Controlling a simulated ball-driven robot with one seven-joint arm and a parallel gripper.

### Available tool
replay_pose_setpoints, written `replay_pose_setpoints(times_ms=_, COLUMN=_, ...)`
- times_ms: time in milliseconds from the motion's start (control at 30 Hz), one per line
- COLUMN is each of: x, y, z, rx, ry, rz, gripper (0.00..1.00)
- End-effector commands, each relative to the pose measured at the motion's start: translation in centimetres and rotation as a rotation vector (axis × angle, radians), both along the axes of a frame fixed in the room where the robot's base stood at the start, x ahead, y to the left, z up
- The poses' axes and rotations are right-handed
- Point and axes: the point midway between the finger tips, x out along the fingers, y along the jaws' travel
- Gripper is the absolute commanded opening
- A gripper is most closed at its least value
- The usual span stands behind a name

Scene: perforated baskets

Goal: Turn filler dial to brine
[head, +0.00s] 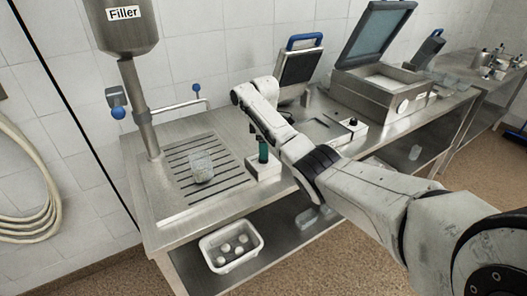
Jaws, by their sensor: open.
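The filler (124,25) is a steel hopper with a label reading "Filler" at the top left. Its pipe (138,105) runs down to the steel bench. A side lever with a blue ball (118,113) and a thin horizontal arm with a blue knob (196,88) are on the pipe. A small white box (264,169) with an upright green knob (263,150) stands right of the drain grid; I cannot read any dial marking. My gripper (264,135) is open, pointing down just above or at the green knob. Whether it touches the knob is unclear.
A clear cup (201,166) stands on the slatted drain (185,180). A white tub (212,247) with several round white pieces is on the lower shelf. Another white box with a black knob (352,122) and an open-lidded machine (376,82) stand right, behind my arm.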

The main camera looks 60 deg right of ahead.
Motion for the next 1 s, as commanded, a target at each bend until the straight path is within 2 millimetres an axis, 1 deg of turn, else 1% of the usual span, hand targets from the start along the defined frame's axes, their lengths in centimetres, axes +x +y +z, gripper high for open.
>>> replay_pose_setpoints(times_ms=100, x=0.0, y=0.0, z=-1.4, rx=0.002, ry=0.001, rz=0.000, gripper=0.61)
replay_pose_setpoints(times_ms=200, x=0.0, y=0.0, z=-2.2, rx=0.001, ry=0.000, rz=0.000, gripper=0.61)
replay_pose_setpoints(times_ms=367, x=0.0, y=0.0, z=-2.7, rx=0.000, ry=-0.001, rz=0.000, gripper=0.61)
replay_pose_setpoints(times_ms=567, x=0.0, y=0.0, z=-2.7, rx=0.000, ry=-0.001, rz=0.000, gripper=0.61)
replay_pose_setpoints(times_ms=1000, x=0.0, y=0.0, z=-2.6, rx=0.000, ry=-0.001, rz=0.000, gripper=0.19)
